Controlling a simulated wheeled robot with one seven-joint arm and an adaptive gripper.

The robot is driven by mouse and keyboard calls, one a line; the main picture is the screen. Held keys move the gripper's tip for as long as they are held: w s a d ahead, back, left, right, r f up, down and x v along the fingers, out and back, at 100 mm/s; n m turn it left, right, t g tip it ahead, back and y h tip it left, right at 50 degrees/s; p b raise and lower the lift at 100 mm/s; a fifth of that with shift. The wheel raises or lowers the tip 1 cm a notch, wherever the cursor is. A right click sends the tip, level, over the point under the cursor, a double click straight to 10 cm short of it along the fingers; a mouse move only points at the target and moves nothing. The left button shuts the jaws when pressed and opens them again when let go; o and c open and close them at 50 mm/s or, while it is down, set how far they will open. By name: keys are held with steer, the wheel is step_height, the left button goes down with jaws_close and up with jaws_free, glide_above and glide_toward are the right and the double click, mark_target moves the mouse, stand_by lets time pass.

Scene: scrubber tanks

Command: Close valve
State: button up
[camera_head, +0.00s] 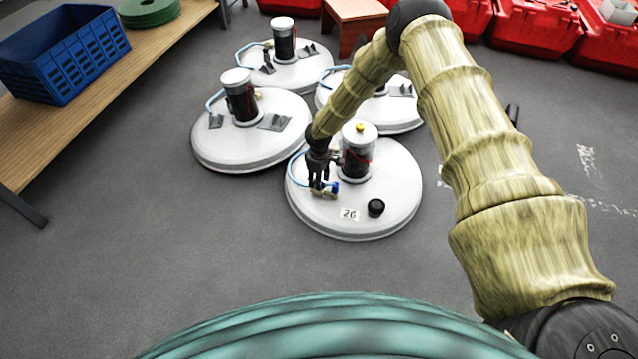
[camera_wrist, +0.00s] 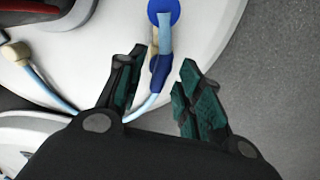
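The valve is a small brass and blue fitting (camera_head: 335,188) on the lid of the nearest white tank (camera_head: 385,205), the one labelled 26. In the wrist view the valve's blue part (camera_wrist: 158,75) shows beside a bit of brass, with a light blue hose and a round blue end above it. My gripper (camera_head: 318,186) points down over the lid at the valve. In the wrist view my gripper (camera_wrist: 160,66) is open, one finger on each side of the blue part.
A black-and-white cylinder (camera_head: 357,155) stands on the lid close to my gripper, and a black knob (camera_head: 376,208) sits at right. Other white tanks (camera_head: 250,150) stand behind. A wooden bench with a blue crate (camera_head: 65,55) is at left. The grey floor in front is clear.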

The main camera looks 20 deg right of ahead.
steer(key=shift+f, duration=0.55)
jaws_close()
